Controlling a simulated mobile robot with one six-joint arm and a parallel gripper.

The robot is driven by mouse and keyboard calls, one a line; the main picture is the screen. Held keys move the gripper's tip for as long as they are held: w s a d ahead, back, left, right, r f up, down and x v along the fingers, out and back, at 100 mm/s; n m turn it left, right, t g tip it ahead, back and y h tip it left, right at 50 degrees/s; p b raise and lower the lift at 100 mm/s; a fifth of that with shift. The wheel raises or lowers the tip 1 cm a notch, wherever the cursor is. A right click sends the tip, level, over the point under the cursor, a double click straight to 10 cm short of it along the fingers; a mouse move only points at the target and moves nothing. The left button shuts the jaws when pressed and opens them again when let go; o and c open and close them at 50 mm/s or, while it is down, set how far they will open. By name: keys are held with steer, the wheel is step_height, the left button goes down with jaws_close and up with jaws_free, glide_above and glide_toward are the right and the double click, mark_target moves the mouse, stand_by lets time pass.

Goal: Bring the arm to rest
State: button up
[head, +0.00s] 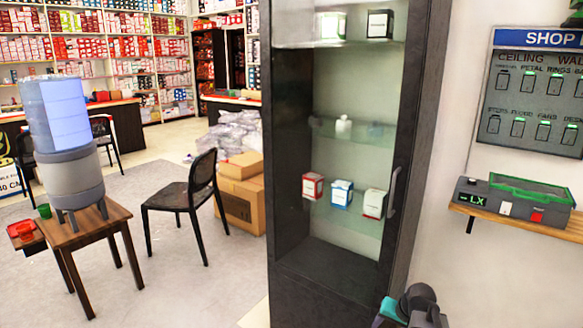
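Part of my arm (420,302) shows at the bottom edge, right of centre, as dark grey rounded pieces with a small yellow-green spot. A teal piece (391,309) shows at its left; I cannot tell whether it belongs to the arm. The arm appears in front of the lower right corner of a tall dark cabinet. I cannot make out gripper fingers, or whether anything is held. The rest of the arm is cut off by the frame.
The dark cabinet (292,190) holds several small boxes on glass shelves. A wall shelf (520,222) at right carries a grey device with a green lid (530,190). At left, a wooden table (82,229) bears a water dispenser (62,140); a black chair (180,195) stands near cartons (240,200).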

steer(key=s+a+f+n+g+h, duration=0.1)
steer(key=s+a+f+n+g, duration=0.35)
steer(key=s+a+f, duration=0.8)
steer(key=s+f+g+p, duration=0.1)
steer(key=s+f+p, duration=0.1)
steer(key=s, duration=0.6)
steer(key=s+a+f+g+p, duration=0.1)
steer(key=s+f+g+p, duration=0.1)
steer(key=s+p, duration=0.3)
steer(key=s+f+g+p, duration=0.2)
steer(key=s+p, duration=0.1)
steer(key=s, duration=0.9)
steer(key=shift+a+f+p, duration=0.15)
steer(key=shift+a+p, duration=0.05)
steer(key=shift+p, duration=0.2)
